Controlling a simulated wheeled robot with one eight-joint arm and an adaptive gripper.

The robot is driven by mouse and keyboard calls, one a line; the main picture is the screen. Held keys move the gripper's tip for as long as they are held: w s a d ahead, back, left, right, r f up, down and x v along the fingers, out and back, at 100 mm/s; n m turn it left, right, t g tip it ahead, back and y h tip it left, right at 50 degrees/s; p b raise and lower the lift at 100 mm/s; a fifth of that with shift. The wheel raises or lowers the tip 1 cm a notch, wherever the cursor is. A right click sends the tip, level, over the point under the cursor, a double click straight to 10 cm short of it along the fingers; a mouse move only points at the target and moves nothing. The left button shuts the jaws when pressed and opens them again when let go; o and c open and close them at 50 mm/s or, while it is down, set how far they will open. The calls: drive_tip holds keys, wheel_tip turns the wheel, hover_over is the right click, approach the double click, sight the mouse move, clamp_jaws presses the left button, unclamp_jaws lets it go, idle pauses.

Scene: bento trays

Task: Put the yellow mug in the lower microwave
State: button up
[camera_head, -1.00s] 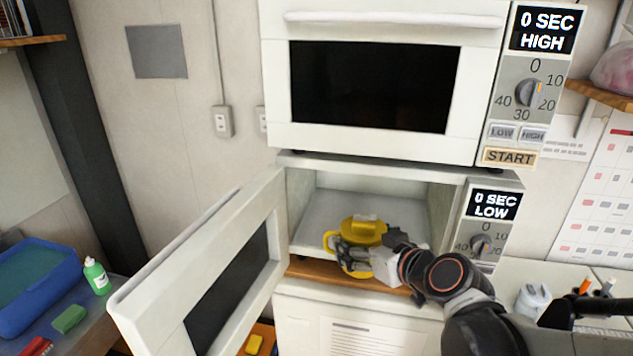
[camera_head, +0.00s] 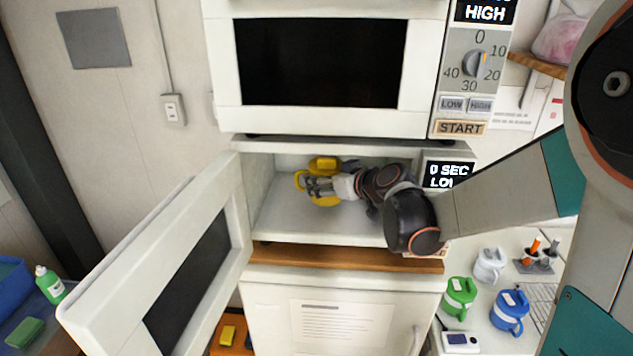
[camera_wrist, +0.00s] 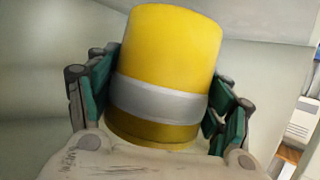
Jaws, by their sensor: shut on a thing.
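The yellow mug (camera_head: 325,164) is inside the open cavity of the lower microwave (camera_head: 274,207), toward the back left. My gripper (camera_head: 318,186) is shut on it, with my forearm reaching in from the right. In the wrist view the yellow mug (camera_wrist: 172,50), with a grey band, sits between the green finger pads of my gripper (camera_wrist: 160,100). The lower microwave's door (camera_head: 120,286) hangs open to the left. I cannot tell whether the mug touches the cavity floor.
The upper microwave (camera_head: 300,122) is closed above. A green mug (camera_head: 459,297), a blue mug (camera_head: 508,312) and a white mug (camera_head: 489,265) stand on the right counter. A wooden ledge (camera_head: 340,257) runs below the lower microwave's opening.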

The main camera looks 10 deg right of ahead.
drive_tip(key=shift+w+d+f, duration=0.1)
drive_tip(key=shift+w+d, duration=0.15)
drive_tip(key=shift+w, duration=0.4)
drive_tip(key=shift+f, duration=1.65)
drive_tip(key=shift+f+b, duration=0.1)
drive_tip(key=shift+b, duration=0.2)
drive_tip(key=o, duration=1.5)
